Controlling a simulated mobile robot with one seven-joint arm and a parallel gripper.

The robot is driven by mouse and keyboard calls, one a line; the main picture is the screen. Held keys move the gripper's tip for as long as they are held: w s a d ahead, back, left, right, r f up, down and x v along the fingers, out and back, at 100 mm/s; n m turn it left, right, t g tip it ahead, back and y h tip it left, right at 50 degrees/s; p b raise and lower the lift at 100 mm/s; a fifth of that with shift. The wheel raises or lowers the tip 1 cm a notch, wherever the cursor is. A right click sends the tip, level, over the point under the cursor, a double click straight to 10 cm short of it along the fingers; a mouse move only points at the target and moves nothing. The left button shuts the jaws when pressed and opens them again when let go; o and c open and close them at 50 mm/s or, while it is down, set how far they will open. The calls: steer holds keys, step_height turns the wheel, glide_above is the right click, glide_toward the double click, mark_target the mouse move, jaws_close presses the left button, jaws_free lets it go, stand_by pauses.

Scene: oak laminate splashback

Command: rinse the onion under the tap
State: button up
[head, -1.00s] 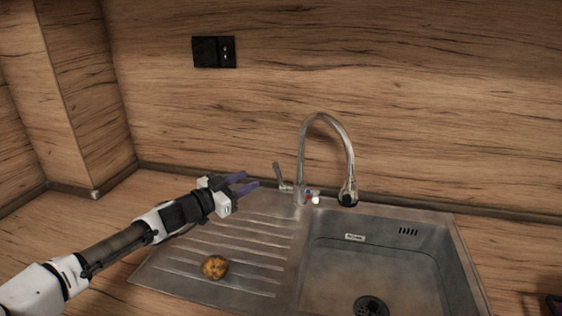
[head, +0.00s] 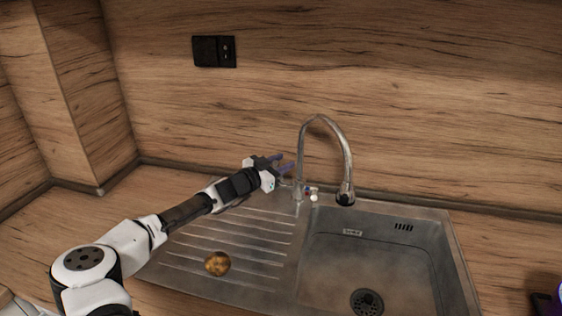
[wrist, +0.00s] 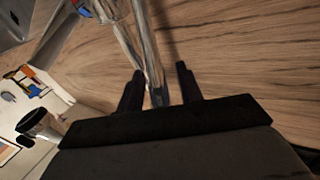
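The onion (head: 217,263), round and golden-brown, sits on the ribbed drainboard (head: 190,268) left of the basin. The chrome tap (head: 346,160) arches over the back of the basin; no water shows from its spout. My gripper (head: 287,163) is at the tap's left side, in front of the lever, whose upper part it hides. In the wrist view my gripper's two dark fingers (wrist: 160,80) are apart. A chrome bar, seemingly the tap lever (wrist: 128,40), reaches in between them; I cannot tell whether they touch. The spout end (wrist: 38,125) shows at lower left there.
The steel basin (head: 375,262) with its drain (head: 367,302) is empty. A black socket (head: 214,51) is on the wood splashback. A dark object (head: 545,303) is cut off at the lower right. The counter left of the drainboard is clear around my arm.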

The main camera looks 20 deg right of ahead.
jaws_close()
stand_by(0.3)
steer(key=h+b, duration=0.1)
steer(key=b, duration=0.1)
steer(key=s+a+m+h+b, duration=0.1)
steer(key=b, duration=0.1)
steer(key=s+f+m+b, duration=0.1)
steer(key=b, duration=0.2)
steer(key=shift+s+a+f+t+h, duration=0.15)
steer(key=shift+a+t+h, duration=0.1)
steer(key=shift+t+h, duration=0.15)
jaws_free()
